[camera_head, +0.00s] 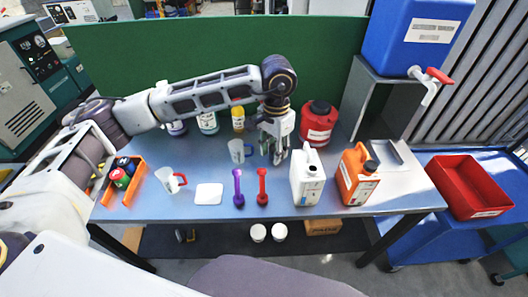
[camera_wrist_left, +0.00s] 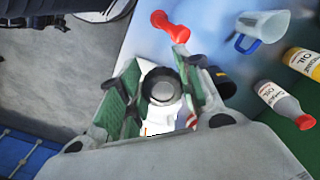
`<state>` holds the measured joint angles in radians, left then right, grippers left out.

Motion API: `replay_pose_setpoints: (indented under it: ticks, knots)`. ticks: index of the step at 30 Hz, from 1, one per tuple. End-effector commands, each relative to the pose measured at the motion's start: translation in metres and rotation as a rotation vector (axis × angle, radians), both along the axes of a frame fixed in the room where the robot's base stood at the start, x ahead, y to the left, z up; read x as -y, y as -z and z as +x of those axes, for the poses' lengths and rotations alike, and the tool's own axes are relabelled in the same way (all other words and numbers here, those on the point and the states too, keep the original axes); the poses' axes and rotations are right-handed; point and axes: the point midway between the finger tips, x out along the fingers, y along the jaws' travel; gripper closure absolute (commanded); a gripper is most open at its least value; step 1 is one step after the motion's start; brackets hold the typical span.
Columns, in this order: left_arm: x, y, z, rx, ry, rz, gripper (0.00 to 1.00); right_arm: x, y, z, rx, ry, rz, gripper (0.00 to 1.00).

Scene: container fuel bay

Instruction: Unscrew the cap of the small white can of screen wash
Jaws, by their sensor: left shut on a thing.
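The small white can (camera_head: 308,180) stands upright on the blue-grey table, its label facing front and its handle on top. My left gripper (camera_head: 276,156) is just left of and behind its top in the head view. In the left wrist view the dark round cap (camera_wrist_left: 161,86) lies between the fingers of the left gripper (camera_wrist_left: 163,92), which is shut on it. Part of the white can (camera_wrist_left: 163,120) shows below the cap. Whether the cap still sits on the neck I cannot tell. My right gripper is not in view.
An orange can (camera_head: 357,178) stands close right of the white can. A clear jug (camera_head: 237,151) and a red canister (camera_head: 318,123) are behind. A white pad (camera_head: 208,194) lies left.

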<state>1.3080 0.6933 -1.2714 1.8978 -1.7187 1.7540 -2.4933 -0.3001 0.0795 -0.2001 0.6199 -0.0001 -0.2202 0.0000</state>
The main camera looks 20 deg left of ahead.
Motion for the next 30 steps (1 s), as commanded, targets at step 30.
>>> replay_pose_setpoints:
  ticks: [30]
  knots:
    - [0.039,-0.045,-0.016,0.0,0.178,0.0,0.94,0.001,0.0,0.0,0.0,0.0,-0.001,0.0]
